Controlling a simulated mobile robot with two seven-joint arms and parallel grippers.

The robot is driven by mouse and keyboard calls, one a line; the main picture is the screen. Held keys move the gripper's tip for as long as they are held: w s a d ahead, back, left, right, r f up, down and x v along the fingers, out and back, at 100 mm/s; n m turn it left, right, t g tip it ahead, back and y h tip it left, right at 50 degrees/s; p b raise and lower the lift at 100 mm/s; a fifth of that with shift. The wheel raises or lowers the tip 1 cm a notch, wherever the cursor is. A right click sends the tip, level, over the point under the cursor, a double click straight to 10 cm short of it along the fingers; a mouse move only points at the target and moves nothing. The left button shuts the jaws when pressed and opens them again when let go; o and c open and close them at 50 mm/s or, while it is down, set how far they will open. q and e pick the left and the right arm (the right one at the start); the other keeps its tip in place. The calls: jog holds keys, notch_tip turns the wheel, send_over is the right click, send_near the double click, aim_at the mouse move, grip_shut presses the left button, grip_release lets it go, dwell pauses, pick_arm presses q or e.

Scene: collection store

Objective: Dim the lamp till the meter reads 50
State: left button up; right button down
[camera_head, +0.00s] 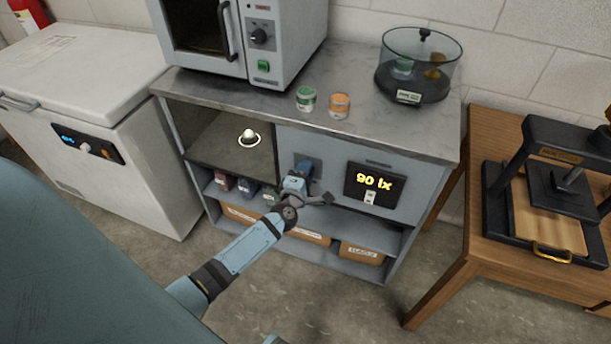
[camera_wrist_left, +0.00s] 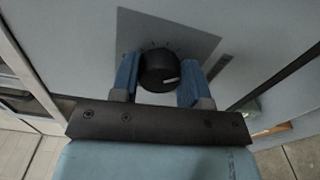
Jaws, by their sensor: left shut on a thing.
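The meter (camera_head: 375,184) is a black display on the cabinet front and reads 90 lx in yellow. The lamp (camera_head: 249,137) is a small pale dome on a round base in the open bay to the left. In the left wrist view, a black round knob (camera_wrist_left: 157,71) with a white pointer mark sits on a grey plate with tick marks. My left gripper (camera_wrist_left: 158,80) has its blue fingers on either side of the knob, shut on it. In the head view, my left gripper (camera_head: 298,180) hides the knob.
A marble-topped cabinet (camera_head: 350,60) carries an oven (camera_head: 235,40), two small tins (camera_head: 306,99) and a glass chamber (camera_head: 417,75). A white chest freezer (camera_head: 90,80) stands left. A wooden table (camera_head: 490,120) with a black press (camera_head: 545,190) stands right.

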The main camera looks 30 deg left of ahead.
pick_arm(q)
jog(key=n+b, duration=0.2)
jog(key=n, duration=0.3)
jog(key=shift+f+n+b, duration=0.1)
jog(key=shift+n+b, duration=0.2)
jog(key=n+b, duration=0.1)
jog(key=n, duration=0.1)
jog(key=shift+n, duration=0.3)
jog(key=shift+a+n+b, duration=0.1)
jog(key=shift+n+b, duration=0.3)
jog(key=shift+n, duration=0.6)
jog(key=shift+r+n, duration=0.2)
jog(key=shift+n, duration=0.5)
pick_arm(e)
jog(key=shift+w+a+f+t, duration=0.1)
jog(key=shift+f+t, duration=0.05)
jog(key=shift+f, duration=0.25)
jog(key=shift+w+a+f+t, duration=0.1)
jog(key=shift+f+t, duration=0.05)
jog(key=shift+f, duration=0.2)
jog(key=shift+f, duration=0.15)
pick_arm(q)
jog(key=o, duration=0.9)
